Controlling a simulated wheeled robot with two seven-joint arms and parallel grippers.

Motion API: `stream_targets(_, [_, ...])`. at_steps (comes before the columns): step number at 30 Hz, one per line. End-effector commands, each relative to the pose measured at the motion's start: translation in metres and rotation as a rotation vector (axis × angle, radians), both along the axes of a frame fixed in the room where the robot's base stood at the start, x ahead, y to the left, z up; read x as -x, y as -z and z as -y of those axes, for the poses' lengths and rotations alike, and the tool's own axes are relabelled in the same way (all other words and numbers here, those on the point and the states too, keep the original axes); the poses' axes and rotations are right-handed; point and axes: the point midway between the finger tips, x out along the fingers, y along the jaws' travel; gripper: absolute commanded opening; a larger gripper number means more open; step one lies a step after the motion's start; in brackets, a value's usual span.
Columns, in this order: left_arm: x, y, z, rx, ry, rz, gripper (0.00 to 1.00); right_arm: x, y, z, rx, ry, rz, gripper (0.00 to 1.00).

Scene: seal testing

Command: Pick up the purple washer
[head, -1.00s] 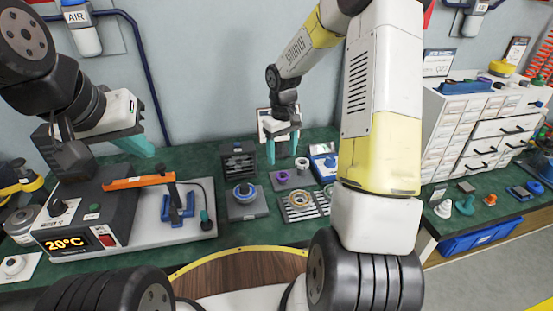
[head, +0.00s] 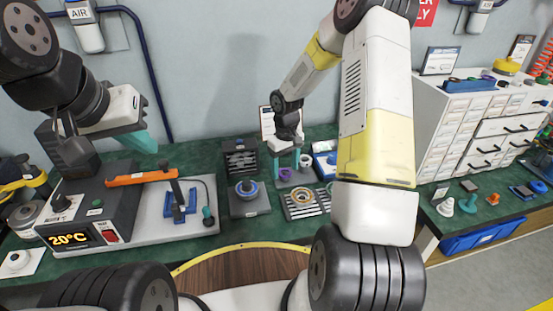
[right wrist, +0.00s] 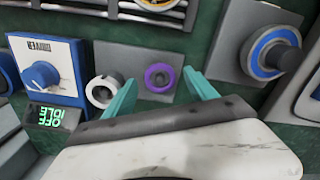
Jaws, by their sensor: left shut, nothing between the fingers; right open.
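The purple washer (right wrist: 170,77) lies flat on a grey plate in the right wrist view, its hole showing. It also shows small and partly covered in the head view (head: 285,175). My right gripper (right wrist: 159,80) is open and empty, its teal fingertips on either side of the washer in the right wrist view. In the head view my right gripper (head: 286,160) is just over the plate. I cannot tell whether the fingers touch the washer.
A white ring (right wrist: 92,96) stands close beside the left finger in the right wrist view. A blue device with a knob (right wrist: 50,60) is farther left. A blue-ringed fixture (right wrist: 250,62) is at right. A slotted rack (head: 302,207) lies in front of the plate.

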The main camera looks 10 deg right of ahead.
Motion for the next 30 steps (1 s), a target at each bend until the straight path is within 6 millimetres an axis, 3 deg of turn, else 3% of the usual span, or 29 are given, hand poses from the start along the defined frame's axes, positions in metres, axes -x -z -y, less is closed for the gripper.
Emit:
stream_targets(20, [0.0,0.0,0.0,0.0,0.0,0.0,0.0,0.0001,0.0048,0.0002,0.0,0.0,-0.001,0.66])
stream_targets(30, [0.0,0.0,0.0,0.0,0.0,0.0,0.0,0.0,0.0047,0.0001,0.0,0.0,0.0,0.0])
